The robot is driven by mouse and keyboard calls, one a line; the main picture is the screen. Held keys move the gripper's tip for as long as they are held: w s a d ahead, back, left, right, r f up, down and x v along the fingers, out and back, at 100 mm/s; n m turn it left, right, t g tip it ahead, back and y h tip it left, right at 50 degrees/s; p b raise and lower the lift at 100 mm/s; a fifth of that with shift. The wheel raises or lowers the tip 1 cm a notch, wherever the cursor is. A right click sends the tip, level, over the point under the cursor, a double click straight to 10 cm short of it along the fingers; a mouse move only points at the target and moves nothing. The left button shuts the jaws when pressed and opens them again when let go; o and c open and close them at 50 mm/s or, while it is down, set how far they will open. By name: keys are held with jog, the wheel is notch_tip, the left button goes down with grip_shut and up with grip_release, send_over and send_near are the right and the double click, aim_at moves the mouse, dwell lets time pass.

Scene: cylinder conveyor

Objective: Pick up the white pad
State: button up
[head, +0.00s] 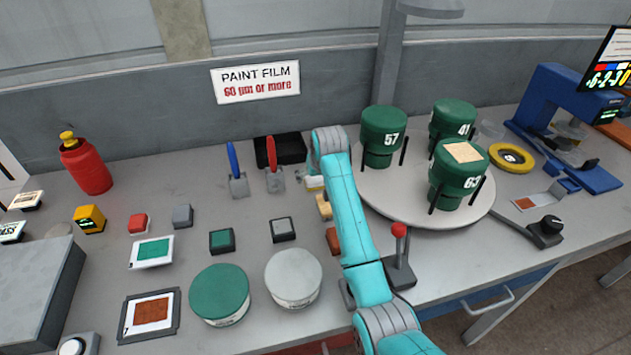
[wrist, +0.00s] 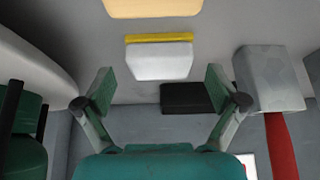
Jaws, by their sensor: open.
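The white pad (wrist: 160,61), a small white block with a yellow strip along one side, lies on the table in the wrist view. It sits beyond the fingertips and between their lines. In the head view the white pad (head: 314,183) shows just left of my arm, partly covered by it. My gripper (wrist: 158,90) is open, with its green fingers wide apart and nothing between them. The fingers are apart from the pad. In the head view the fingers are mostly hidden behind the arm's end.
A tan block (head: 324,207) lies close in front of the pad, and a black box (head: 293,150) behind it. The red-handled switch (head: 271,155) stands to the left. The round turntable (head: 412,208) with green cans is close on the right.

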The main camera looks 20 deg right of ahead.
jog(key=shift+w+f, duration=0.15)
jog(key=shift+f, duration=0.15)
jog(key=shift+c, duration=0.3)
jog(key=c, duration=1.3)
